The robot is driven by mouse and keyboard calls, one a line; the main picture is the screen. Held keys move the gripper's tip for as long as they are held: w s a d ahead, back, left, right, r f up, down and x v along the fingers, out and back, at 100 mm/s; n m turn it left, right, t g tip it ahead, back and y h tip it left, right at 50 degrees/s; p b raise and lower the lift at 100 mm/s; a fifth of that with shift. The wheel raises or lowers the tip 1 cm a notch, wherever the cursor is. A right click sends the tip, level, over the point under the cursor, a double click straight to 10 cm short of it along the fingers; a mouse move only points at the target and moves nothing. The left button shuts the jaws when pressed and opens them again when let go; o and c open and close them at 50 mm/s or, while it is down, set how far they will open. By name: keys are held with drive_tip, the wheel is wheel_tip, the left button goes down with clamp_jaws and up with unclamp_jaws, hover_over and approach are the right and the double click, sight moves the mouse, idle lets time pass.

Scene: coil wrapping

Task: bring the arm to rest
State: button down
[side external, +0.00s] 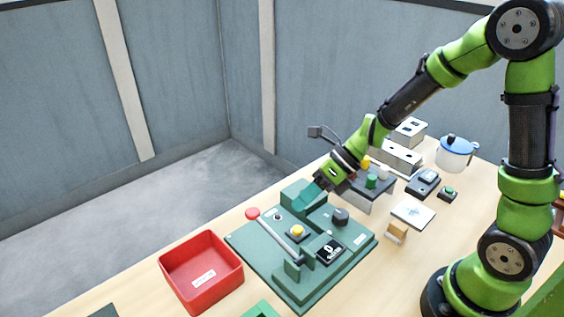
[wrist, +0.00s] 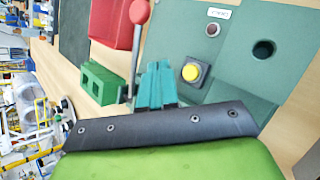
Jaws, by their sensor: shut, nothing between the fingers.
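My gripper (side external: 307,199) is over the green coil-wrapping machine (side external: 290,283), near its back end. Its teal fingers (wrist: 157,82) are together in the wrist view, with nothing seen between them. I cannot tell whether the fingertips touch the machine.
A red bin (side external: 201,278) stands left of the machine. A green block with openings (wrist: 102,84) lies beside it.

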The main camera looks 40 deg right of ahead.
idle(0.4)
drive_tip(key=shift+n, duration=0.3)
drive_tip(key=s+d+r+n+t+h, duration=0.1)
drive_tip(key=s+d+r+n+h, duration=0.2)
drive_tip(key=n, duration=1)
drive_tip(key=s+d+r+n+t+h, duration=0.2)
drive_tip(key=s+r+n, duration=0.7)
drive_tip(key=n, duration=0.5)
wheel_tip(320, 180, up, 3)
drive_tip(key=shift+s+d+f+h, duration=0.15)
drive_tip(key=shift+d+h, duration=0.3)
drive_tip(key=shift+h, duration=0.25)
